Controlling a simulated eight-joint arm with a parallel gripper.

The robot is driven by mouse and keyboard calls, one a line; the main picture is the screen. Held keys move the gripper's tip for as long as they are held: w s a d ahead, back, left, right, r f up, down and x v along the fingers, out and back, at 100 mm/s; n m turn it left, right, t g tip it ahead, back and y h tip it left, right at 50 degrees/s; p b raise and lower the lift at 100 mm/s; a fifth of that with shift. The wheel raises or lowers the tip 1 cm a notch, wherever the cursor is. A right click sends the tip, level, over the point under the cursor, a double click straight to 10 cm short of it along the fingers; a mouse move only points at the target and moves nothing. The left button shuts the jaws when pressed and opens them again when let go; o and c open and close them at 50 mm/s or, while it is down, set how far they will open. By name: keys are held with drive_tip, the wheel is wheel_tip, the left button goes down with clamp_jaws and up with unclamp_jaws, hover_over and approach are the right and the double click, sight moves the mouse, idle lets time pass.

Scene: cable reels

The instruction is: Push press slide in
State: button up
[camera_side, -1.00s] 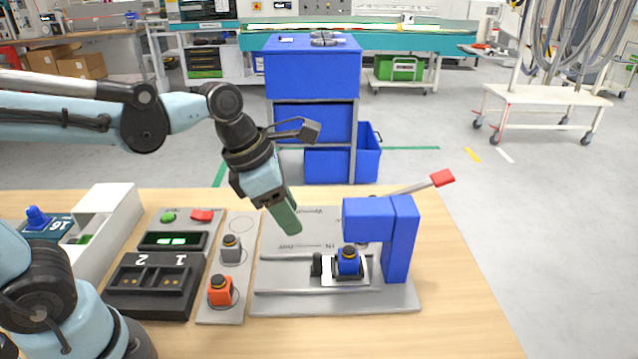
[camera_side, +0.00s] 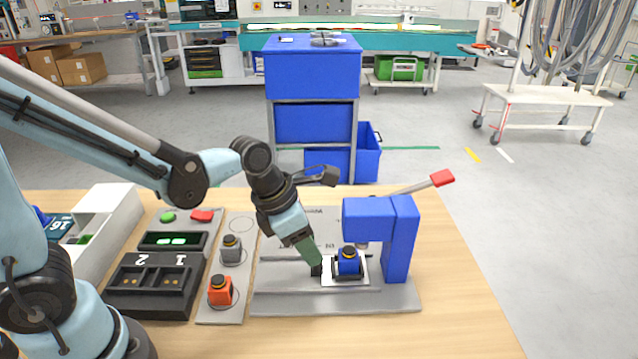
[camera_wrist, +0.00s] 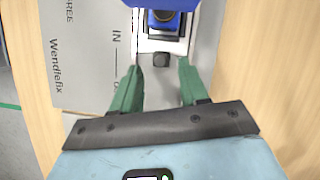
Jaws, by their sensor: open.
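The blue press (camera_side: 400,240) stands on a grey base plate (camera_side: 300,303), its red-tipped lever (camera_side: 442,179) raised to the upper right. The white slide (camera_side: 331,270) lies on the rail in front of the press and carries a blue reel part (camera_side: 348,262) with a dark top. A small black knob (camera_wrist: 161,60) is on the slide's near end. My gripper (camera_wrist: 155,85) has its green fingers spread, one on each side of the knob, with a gap visible to both. In the side view my gripper (camera_side: 316,268) is low at the slide's left end.
Left of the base plate, a grey holder strip carries an orange part (camera_side: 220,291) and a grey part (camera_side: 232,249). A black two-slot unit (camera_side: 150,285) and a white bin (camera_side: 110,215) stand farther left. The table's right side is clear.

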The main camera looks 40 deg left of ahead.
drive_tip(key=shift+x, duration=1.75)
drive_tip(key=shift+c, duration=0.4)
clamp_jaws()
